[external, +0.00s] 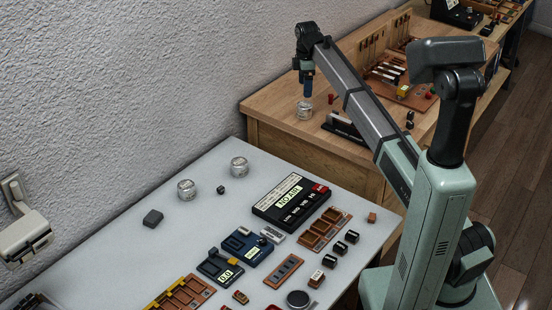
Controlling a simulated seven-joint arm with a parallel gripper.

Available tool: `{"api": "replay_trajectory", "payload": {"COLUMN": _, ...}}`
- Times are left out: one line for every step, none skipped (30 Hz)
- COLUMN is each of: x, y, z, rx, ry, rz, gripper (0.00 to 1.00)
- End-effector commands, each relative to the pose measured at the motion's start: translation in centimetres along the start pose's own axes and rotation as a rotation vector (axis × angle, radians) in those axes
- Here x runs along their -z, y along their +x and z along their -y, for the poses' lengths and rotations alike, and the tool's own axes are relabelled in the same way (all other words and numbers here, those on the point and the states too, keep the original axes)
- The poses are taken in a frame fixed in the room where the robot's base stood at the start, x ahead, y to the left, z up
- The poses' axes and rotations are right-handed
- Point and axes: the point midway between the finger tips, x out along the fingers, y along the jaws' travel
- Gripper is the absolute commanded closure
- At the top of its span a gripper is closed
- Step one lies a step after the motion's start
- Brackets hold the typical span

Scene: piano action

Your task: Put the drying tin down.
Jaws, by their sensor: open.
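A small round silver tin (304,111), which fits the drying tin, stands upright on the wooden bench near its left end. My gripper (307,92) points down just above this tin. It is open; the fingers are small and dark here, and I cannot tell whether they touch the tin's top. Two similar tins stand on the pale table: one on the left (187,189) and one farther back (239,166). No label can be read on any of them.
The wooden bench (285,140) also bears a red piece (331,99) right of the tin and a dark block with a white top (345,127). The pale table (130,250) holds a black display box (291,201), small trays and blocks. Its left part is mostly clear.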

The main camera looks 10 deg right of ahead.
Motion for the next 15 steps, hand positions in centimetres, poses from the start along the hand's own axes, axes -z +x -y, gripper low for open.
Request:
{"api": "replay_trajectory", "payload": {"x": 0.0, "y": -0.7, "z": -0.1, "rx": 0.000, "ry": 0.000, "rz": 0.000, "gripper": 0.11}}
{"api": "replay_trajectory", "payload": {"x": 0.0, "y": -0.9, "z": -0.1, "rx": 0.000, "ry": 0.000, "rz": 0.000, "gripper": 0.11}}
{"api": "replay_trajectory", "payload": {"x": 0.0, "y": -1.2, "z": -0.1, "rx": -0.001, "ry": 0.000, "rz": 0.000, "gripper": 0.11}}
{"api": "replay_trajectory", "payload": {"x": 0.0, "y": -1.5, "z": -0.1, "rx": -0.001, "ry": 0.000, "rz": 0.000, "gripper": 0.11}}
{"api": "replay_trajectory", "payload": {"x": 0.0, "y": -1.6, "z": -0.1, "rx": -0.001, "ry": 0.000, "rz": 0.000, "gripper": 0.11}}
{"api": "replay_trajectory", "payload": {"x": 0.0, "y": -1.8, "z": 0.0, "rx": -0.001, "ry": 0.000, "rz": 0.000, "gripper": 0.11}}
{"api": "replay_trajectory", "payload": {"x": 0.0, "y": -2.0, "z": 0.0, "rx": -0.001, "ry": 0.000, "rz": 0.000, "gripper": 0.11}}
{"api": "replay_trajectory", "payload": {"x": 0.0, "y": -2.0, "z": 0.0, "rx": 0.000, "ry": 0.000, "rz": 0.000, "gripper": 0.11}}
{"api": "replay_trajectory", "payload": {"x": 0.0, "y": -2.1, "z": 0.0, "rx": 0.000, "ry": 0.000, "rz": 0.000, "gripper": 0.11}}
{"api": "replay_trajectory", "payload": {"x": 0.0, "y": -2.1, "z": 0.0, "rx": 0.000, "ry": 0.000, "rz": 0.000, "gripper": 0.11}}
{"api": "replay_trajectory", "payload": {"x": 0.0, "y": -2.1, "z": 0.0, "rx": 0.000, "ry": 0.000, "rz": 0.000, "gripper": 0.11}}
{"api": "replay_trajectory", "payload": {"x": 0.0, "y": -2.1, "z": 0.0, "rx": 0.000, "ry": 0.000, "rz": 0.000, "gripper": 0.11}}
{"api": "replay_trajectory", "payload": {"x": 0.0, "y": -2.1, "z": 0.0, "rx": 0.000, "ry": 0.000, "rz": 0.000, "gripper": 0.11}}
{"api": "replay_trajectory", "payload": {"x": 0.0, "y": -2.1, "z": 0.0, "rx": 0.000, "ry": 0.000, "rz": 0.000, "gripper": 0.11}}
{"api": "replay_trajectory", "payload": {"x": 0.0, "y": -2.1, "z": 0.0, "rx": 0.000, "ry": 0.000, "rz": 0.000, "gripper": 0.11}}
